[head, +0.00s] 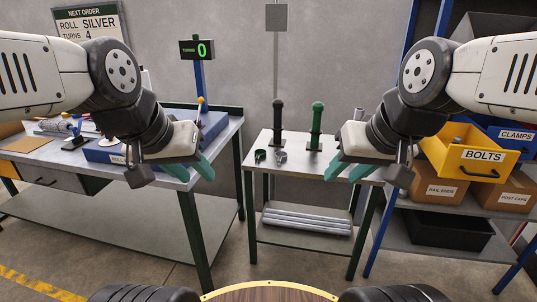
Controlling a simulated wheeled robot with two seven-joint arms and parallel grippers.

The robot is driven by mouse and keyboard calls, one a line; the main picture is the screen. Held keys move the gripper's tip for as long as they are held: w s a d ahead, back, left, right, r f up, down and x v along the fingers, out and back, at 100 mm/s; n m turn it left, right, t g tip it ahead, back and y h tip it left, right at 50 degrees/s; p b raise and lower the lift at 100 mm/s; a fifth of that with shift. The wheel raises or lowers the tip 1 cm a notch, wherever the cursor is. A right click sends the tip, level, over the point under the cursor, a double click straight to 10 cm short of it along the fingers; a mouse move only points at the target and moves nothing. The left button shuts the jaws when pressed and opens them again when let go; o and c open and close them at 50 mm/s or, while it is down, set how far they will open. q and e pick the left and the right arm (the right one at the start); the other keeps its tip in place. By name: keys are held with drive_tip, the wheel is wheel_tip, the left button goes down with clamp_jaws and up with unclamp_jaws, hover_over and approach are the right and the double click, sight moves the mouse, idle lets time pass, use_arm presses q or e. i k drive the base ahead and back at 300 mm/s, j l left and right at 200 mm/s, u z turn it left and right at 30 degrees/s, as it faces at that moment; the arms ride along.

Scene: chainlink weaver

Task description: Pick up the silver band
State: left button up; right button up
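A small grey ring-shaped piece (281,157), which looks like the silver band, lies on the small metal table (293,150). A similar dark green ring (260,155) lies just left of it. My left gripper (192,172) has teal fingers and hangs left of the small table, apart from both rings. My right gripper (347,171) shows two teal fingers spread apart near the table's right edge, to the right of the rings. Both grippers look open and empty.
A black-handled tool (278,122) and a green-handled tool (316,124) stand upright behind the rings. Silver bars (306,221) lie on the lower shelf. A workbench (60,152) stands left, and a yellow BOLTS bin (468,158) right. The turns counter (197,49) reads 0.

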sight(280, 153)
drive_tip(key=i+j, duration=0.15)
drive_tip(key=i, duration=0.55)
drive_tip(key=i+j+u, duration=0.15)
drive_tip(key=i, duration=0.5)
